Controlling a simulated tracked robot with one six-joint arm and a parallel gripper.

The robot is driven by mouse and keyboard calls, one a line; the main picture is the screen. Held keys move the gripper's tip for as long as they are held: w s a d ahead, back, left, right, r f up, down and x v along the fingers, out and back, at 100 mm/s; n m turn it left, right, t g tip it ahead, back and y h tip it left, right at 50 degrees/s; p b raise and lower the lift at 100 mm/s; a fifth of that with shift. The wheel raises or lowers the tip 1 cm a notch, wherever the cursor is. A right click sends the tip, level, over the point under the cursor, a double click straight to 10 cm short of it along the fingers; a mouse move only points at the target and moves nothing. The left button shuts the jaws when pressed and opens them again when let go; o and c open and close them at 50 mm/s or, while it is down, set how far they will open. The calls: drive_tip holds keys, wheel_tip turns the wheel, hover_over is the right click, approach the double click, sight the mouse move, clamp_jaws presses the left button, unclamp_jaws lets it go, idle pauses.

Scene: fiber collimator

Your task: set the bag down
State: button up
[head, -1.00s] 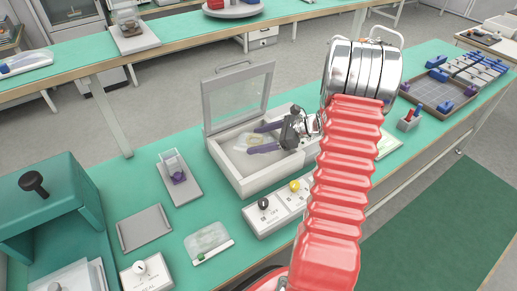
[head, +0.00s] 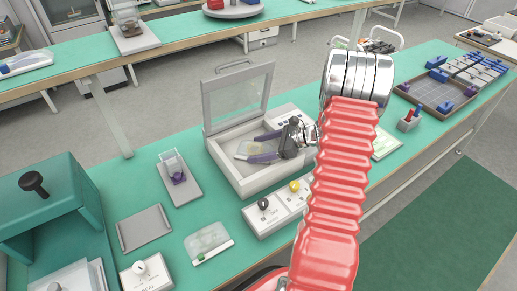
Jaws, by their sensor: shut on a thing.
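A clear bag (head: 246,149) with something yellowish in it is inside the open white box (head: 240,182), partly behind the purple fingers. My gripper (head: 262,147) reaches into the box from the right and is shut on the bag. The bag sits at the fingertips, low in the box. I cannot tell whether it touches the box floor. The box's clear lid (head: 238,98) stands raised at the back.
A control unit with a black knob (head: 263,203) and a yellow knob (head: 294,186) stands in front of the box. A grey plate (head: 145,228) and a teal press (head: 50,205) are at left.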

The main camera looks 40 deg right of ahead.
drive_tip(key=o, duration=1.1)
drive_tip(key=shift+c, duration=0.2)
drive_tip(key=v, duration=1.2)
drive_tip(key=shift+s, duration=0.1)
drive_tip(key=shift+a, duration=0.1)
